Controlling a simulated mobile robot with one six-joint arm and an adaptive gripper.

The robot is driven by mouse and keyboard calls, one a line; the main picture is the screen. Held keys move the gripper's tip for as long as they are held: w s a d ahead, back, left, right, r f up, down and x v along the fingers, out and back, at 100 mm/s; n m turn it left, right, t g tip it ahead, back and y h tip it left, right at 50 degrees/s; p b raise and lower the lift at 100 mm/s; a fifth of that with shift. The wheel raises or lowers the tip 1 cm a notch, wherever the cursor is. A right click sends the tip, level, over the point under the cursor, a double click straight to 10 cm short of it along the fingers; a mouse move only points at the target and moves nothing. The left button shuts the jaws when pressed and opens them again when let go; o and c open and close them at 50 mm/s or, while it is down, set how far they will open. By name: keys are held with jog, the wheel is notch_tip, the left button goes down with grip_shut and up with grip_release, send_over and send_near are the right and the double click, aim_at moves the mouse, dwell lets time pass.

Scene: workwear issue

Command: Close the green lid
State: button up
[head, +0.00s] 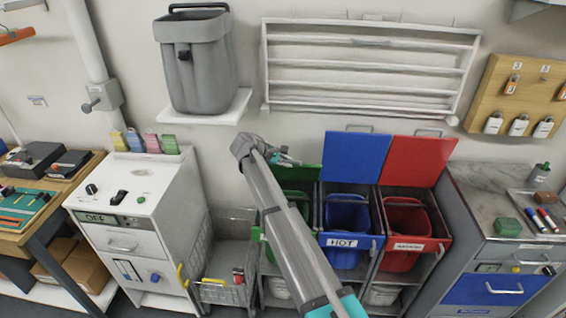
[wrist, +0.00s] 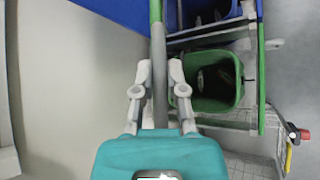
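The green lid (head: 308,172) stands raised behind the green bin (head: 297,200), partly hidden by my arm. My gripper (head: 287,160) is at the upper part of this lid in the head view, too small there to read. In the wrist view its two pale fingers (wrist: 160,68) lie on either side of a grey bar. A narrow green strip, which looks like the lid (wrist: 156,10) seen edge-on, continues above the bar. I cannot tell whether the fingers press on the bar. The open green bin (wrist: 218,82) shows to their right.
The blue lid (head: 356,157) and red lid (head: 417,160) also stand open, beside the green one, above the blue bin (head: 346,217) and red bin (head: 404,222). A wire cart (head: 228,290) stands left of the bins. A drying rack (head: 370,68) hangs above.

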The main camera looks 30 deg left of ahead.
jog(key=o, duration=0.4)
jog(key=shift+s, duration=0.1)
jog(key=shift+s+r, duration=0.1)
jog(key=shift+r, duration=0.05)
jog(key=shift+w+r+p+v, duration=0.1)
jog(key=shift+p+v, duration=1.55)
jog(key=shift+v, duration=0.95)
jog(key=shift+w+r+p+v, duration=0.15)
jog(key=shift+p+v, duration=1.5)
jog(key=shift+v, duration=0.95)
jog(key=shift+w+p+v, duration=0.1)
jog(key=shift+p+v, duration=1.55)
jog(key=shift+v, duration=0.95)
jog(key=shift+a, duration=0.15)
